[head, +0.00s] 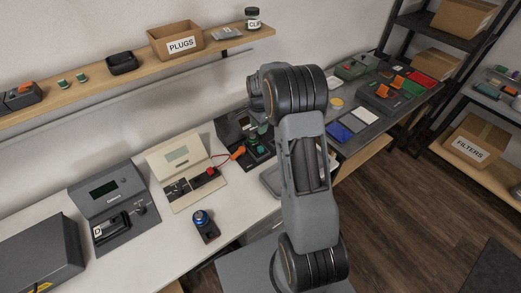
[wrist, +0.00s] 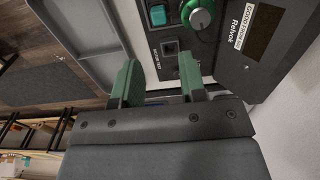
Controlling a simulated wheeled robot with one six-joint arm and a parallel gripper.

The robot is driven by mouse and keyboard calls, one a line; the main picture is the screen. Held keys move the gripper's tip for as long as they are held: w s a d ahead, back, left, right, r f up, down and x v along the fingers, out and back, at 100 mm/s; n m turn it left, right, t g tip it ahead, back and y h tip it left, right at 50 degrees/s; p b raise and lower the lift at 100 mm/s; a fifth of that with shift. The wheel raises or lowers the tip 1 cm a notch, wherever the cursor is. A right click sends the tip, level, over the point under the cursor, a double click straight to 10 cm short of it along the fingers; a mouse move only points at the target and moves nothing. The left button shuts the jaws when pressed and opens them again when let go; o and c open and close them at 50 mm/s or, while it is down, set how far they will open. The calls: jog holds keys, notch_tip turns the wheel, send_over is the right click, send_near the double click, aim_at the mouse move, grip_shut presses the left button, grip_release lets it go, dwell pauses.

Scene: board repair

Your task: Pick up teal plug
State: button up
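Two small teal-green pieces, (head: 62,83) and (head: 81,77), stand on the wooden wall shelf in the head view; they are too small to tell whether either is the teal plug. In the wrist view, my gripper (wrist: 160,72) has its two green fingers apart with nothing seen between them. The fingers are close to a dark device (wrist: 240,65) with a green knob (wrist: 202,15), a teal square part (wrist: 157,15) and a dark square socket (wrist: 170,47). In the head view, my arm hides most of the gripper; the dark device (head: 230,127) shows beside it.
A box marked PLUGS (head: 176,41) and a black tray (head: 122,62) stand on the wall shelf (head: 45,110). A beige tester (head: 185,170), a dark console (head: 112,205) and a blue-topped black part (head: 204,226) are on the white bench (head: 170,250). A grey tray (wrist: 85,40) lies beside the device.

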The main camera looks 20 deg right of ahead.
jog(key=b, duration=0.5)
send_over(260, 148)
notch_tip(260, 148, down, 8)
jog(key=shift+w+a, duration=0.15)
jog(key=shift+f+b, duration=1.6)
jog(key=shift+f, duration=1.05)
jog(key=shift+r, duration=0.1)
jog(key=shift+c, duration=0.3)
grip_shut()
jog(key=shift+r, duration=0.1)
